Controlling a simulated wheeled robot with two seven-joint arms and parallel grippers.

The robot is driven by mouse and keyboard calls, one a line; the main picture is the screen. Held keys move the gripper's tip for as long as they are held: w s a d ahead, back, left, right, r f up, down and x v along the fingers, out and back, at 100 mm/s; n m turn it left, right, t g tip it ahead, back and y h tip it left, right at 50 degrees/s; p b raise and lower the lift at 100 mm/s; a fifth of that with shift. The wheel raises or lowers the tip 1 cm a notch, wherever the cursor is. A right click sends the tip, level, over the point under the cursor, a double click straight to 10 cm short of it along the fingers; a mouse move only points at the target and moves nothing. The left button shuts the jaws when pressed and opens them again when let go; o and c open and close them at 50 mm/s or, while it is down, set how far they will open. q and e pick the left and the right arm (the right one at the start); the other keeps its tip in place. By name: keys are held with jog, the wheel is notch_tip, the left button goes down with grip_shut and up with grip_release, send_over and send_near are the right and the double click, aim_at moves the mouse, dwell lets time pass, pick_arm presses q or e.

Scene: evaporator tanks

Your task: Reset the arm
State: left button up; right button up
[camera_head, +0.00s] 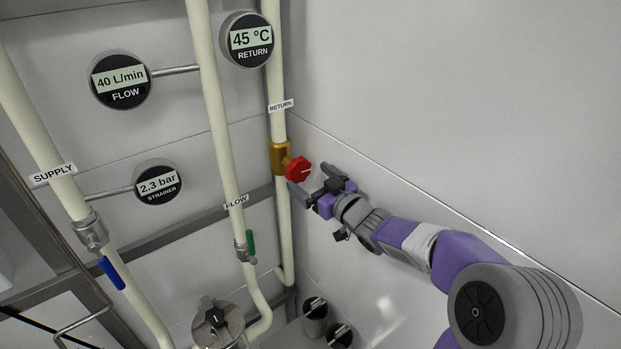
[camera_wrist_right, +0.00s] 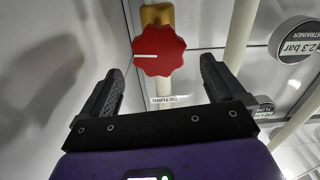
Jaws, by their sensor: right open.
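My right arm comes in from the lower right in the head view. Its gripper (camera_head: 312,180) is beside the red knob (camera_head: 298,169) on the brass valve (camera_head: 279,157) of the return pipe. In the right wrist view the gripper (camera_wrist_right: 160,85) has its two fingers wide apart, with nothing between them. The red knob (camera_wrist_right: 158,50) sits ahead of the fingertips, apart from them, with a white line on its face pointing left. My left gripper is in neither view.
The supply pipe (camera_head: 30,128) has a blue lever (camera_head: 111,273); the flow pipe (camera_head: 218,110) has a green handle (camera_head: 251,243). Gauges read 40 L/min (camera_head: 120,80), 45 °C (camera_head: 248,40) and 2.3 bar (camera_head: 157,184). A wall (camera_head: 450,100) stands close on the right.

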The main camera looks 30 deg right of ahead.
jog(key=a+f+m+g+y+b, duration=0.1)
jog(key=a+f+m+g, duration=0.3)
jog(key=f, duration=1.1)
jog(key=a+f+g+b, duration=0.1)
jog(key=a+f+g, duration=0.35)
jog(key=f, duration=1.05)
jog(key=s+a+f+g+b, duration=0.1)
jog(key=s+a+f+g, duration=0.3)
jog(key=s+a+f, duration=0.4)
jog(key=s+a+f+g+y+b, duration=0.1)
jog(key=s+a+f+g, duration=0.4)
jog(key=s+a+f, duration=0.4)
jog(key=s+f, duration=0.6)
jog(key=s, duration=0.1)
jog(key=shift+f+m+y+b, duration=0.3)
jog(key=shift+f+b, duration=0.05)
dwell(1.5)
